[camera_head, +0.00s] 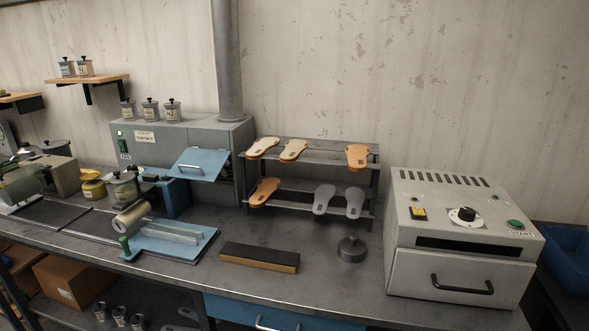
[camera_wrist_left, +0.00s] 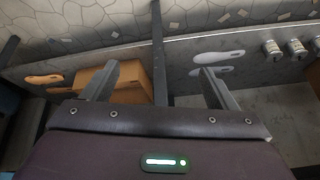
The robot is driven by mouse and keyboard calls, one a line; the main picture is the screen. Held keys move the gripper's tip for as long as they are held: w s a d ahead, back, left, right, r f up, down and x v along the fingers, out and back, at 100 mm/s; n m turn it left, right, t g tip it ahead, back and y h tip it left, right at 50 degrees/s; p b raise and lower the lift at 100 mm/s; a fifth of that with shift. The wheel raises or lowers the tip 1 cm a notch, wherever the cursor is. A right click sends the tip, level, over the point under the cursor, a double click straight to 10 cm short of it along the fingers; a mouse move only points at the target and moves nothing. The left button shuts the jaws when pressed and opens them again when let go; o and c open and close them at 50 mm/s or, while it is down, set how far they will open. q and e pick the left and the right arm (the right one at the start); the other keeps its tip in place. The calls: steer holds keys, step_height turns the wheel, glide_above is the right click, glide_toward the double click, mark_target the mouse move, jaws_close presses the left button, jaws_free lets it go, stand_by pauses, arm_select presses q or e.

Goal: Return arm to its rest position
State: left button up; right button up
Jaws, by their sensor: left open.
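My left gripper (camera_wrist_left: 158,76) shows in the left wrist view with its two grey fingers spread wide. Nothing is between the fingertips except background: a dark post and part of a cardboard box (camera_wrist_left: 130,90) behind. The fingers look apart from these things. In the head view I cannot make out either gripper. My right gripper is in neither view.
The workbench (camera_head: 330,285) holds a sole rack (camera_head: 312,183), a grey oven (camera_head: 455,230) with its drawer shut, a black-topped block (camera_head: 260,257) and a blue-based press (camera_head: 172,240). A cardboard box (camera_head: 72,281) and jars (camera_head: 120,316) sit below.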

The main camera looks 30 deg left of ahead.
arm_select(q)
steer(key=s+d+f+m+g, duration=0.1)
steer(key=s+d+f, duration=0.3)
steer(key=d, duration=0.8)
steer(key=s+d+f+m+g, duration=0.1)
steer(key=s+d+f, duration=0.4)
steer(key=d, duration=0.8)
steer(key=s+d+f+m+g+h, duration=0.1)
steer(key=s+d+f+g, duration=0.1)
steer(key=s+d+f, duration=0.3)
steer(key=d+f, duration=0.3)
steer(key=d, duration=0.4)
steer(key=shift+d+f+b, duration=0.25)
steer(key=shift+f+b, duration=0.05)
steer(key=shift+b, duration=0.1)
